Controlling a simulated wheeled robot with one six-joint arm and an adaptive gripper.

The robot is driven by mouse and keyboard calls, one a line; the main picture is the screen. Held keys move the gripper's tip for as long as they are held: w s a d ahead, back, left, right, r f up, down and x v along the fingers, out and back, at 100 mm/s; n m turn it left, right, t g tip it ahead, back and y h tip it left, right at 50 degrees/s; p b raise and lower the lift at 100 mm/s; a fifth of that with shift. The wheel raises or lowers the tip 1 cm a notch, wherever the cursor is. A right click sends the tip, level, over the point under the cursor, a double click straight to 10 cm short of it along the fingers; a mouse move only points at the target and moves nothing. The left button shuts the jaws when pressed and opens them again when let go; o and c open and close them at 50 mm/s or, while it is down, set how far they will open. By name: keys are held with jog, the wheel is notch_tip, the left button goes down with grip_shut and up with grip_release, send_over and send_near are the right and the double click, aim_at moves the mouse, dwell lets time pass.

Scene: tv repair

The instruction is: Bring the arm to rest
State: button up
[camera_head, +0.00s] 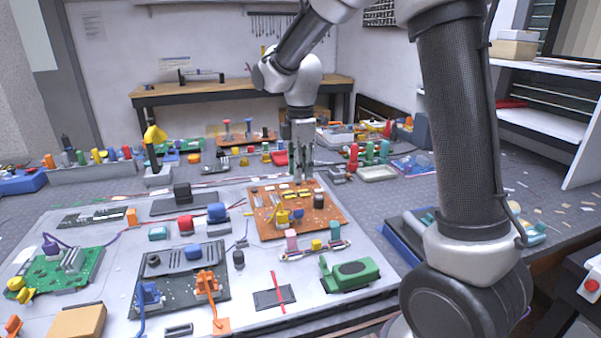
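My arm comes in from the upper right and bends down over the workbench. My gripper (301,178) points straight down above the orange-brown circuit board (273,219). Its fingertips are near the back part of that board, and I cannot tell whether they touch it or hover over it. The fingers look slightly apart, but their gap is too small to tell if they are open or hold a small part.
A light panel (330,290) on the bench holds several boards, including a green board (58,272) and a dark board (180,280). A green part (350,274) lies at its front right. Racks of tools line the back. White shelves (545,118) stand at right.

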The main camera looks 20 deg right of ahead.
jog(key=s+d+r+m+t, duration=0.1)
jog(key=s+d+r+m, duration=0.2)
jog(key=s+m, duration=0.3)
jog(key=s+d+r+m+t, duration=0.2)
jog(key=s+d+m, duration=0.4)
jog(key=s, duration=0.5)
jog(key=s+d+r+m+t, duration=0.1)
jog(key=s+d+r+m, duration=0.3)
jog(key=s, duration=0.5)
jog(key=shift+s+d+r+m, duration=0.2)
jog(key=shift+d+r+m, duration=0.15)
jog(key=shift+d+m, duration=0.55)
